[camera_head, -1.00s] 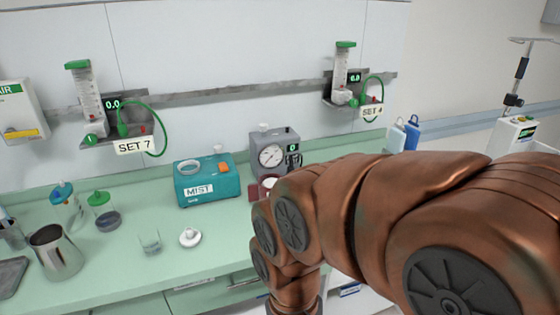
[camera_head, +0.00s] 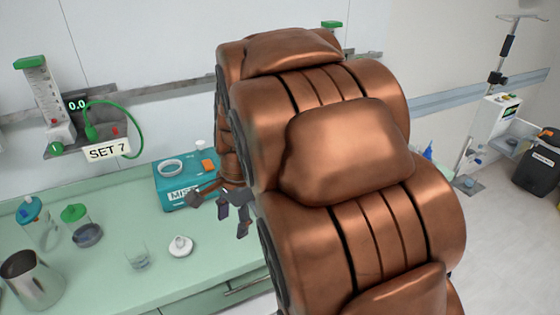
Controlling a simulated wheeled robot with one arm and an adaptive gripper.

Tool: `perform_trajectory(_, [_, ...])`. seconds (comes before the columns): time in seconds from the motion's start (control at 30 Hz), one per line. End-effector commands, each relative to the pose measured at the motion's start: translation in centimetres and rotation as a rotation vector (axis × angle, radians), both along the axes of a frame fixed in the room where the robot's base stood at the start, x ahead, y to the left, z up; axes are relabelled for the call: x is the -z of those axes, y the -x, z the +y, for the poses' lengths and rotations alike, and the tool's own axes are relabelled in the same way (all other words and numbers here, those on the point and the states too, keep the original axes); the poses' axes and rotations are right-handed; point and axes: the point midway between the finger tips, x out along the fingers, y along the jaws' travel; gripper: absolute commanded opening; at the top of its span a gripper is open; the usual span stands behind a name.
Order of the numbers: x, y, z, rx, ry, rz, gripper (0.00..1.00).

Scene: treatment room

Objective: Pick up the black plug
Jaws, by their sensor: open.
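I cannot make out a black plug in the head view; my copper arm covers the middle of the picture and much of the counter behind it. My gripper (camera_head: 222,209) hangs over the green counter (camera_head: 212,259), in front of the teal MIST box (camera_head: 176,173). Its grey fingers are spread and no held object shows between them. A white round piece with a knob (camera_head: 180,246) lies on the counter, below and left of the gripper in the picture.
A clear glass (camera_head: 138,257), a steel jug (camera_head: 30,279), a green-capped jar (camera_head: 82,228) and a blue-capped bottle (camera_head: 36,222) stand at left. A wheeled stand (camera_head: 490,125) and a dark bin (camera_head: 538,166) are at right.

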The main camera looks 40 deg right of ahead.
Motion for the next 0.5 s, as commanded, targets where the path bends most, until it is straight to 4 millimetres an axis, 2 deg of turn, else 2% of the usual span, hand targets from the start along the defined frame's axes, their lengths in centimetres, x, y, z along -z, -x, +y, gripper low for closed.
perform_trajectory(0.03, [-0.6,-1.5,-2.3,0.149,-0.012,-0.01,0.57])
perform_trajectory(0.2, [-1.4,-5.5,-9.7,0.65,-0.074,-0.051,0.57])
perform_trajectory(0.4, [-1.8,-8.0,-18.9,1.183,-0.173,-0.097,0.57])
perform_trajectory(0.5, [-1.9,-8.4,-22.6,1.38,-0.218,-0.121,0.57])
